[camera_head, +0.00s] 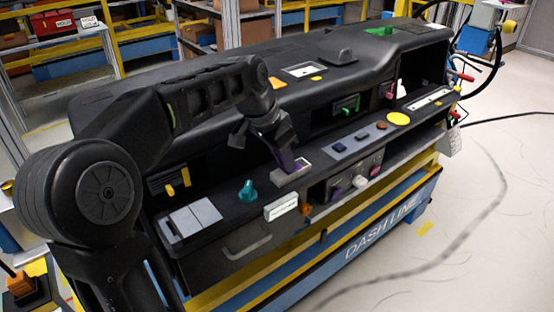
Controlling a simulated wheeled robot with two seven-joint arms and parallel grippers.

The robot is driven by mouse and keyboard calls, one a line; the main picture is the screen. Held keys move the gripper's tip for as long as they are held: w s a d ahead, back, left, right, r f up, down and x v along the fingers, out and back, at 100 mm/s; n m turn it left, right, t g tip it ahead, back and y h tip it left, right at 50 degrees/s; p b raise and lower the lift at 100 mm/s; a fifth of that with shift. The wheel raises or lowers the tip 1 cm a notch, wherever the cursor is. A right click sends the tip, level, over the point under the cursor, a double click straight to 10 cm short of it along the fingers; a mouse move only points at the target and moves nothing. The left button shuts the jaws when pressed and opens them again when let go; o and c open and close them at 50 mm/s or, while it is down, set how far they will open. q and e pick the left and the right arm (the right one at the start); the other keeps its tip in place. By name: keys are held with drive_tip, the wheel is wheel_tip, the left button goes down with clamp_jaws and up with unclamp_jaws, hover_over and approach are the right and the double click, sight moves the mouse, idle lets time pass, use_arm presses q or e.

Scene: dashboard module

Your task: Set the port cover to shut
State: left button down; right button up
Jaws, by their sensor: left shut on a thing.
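A purple piece (293,164) stands up from a pale rectangular frame (291,174) set in the dashboard ledge; it looks like the port cover, though its hinge is too small to make out. My left gripper (279,152) reaches down from the upper left and is shut on the purple piece. The fingers hide much of it, so its exact tilt is unclear. My right gripper is not in view.
The dashboard module (400,50) rests on a blue and yellow stand. A teal knob (247,190), a white block (281,206) and an orange knob (306,210) lie near the frame. A button panel (360,140) is to its right. Open floor lies at right.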

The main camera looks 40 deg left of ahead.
sight(283, 172)
use_arm(q)
drive_tip(key=w, duration=0.2)
drive_tip(key=shift+w+d, duration=0.35)
drive_tip(key=c, duration=1.3)
unclamp_jaws()
drive_tip(key=shift+s, duration=0.1)
drive_tip(key=v, duration=0.7)
drive_tip(key=shift+s+r, duration=0.15)
drive_tip(key=shift+r, duration=0.2)
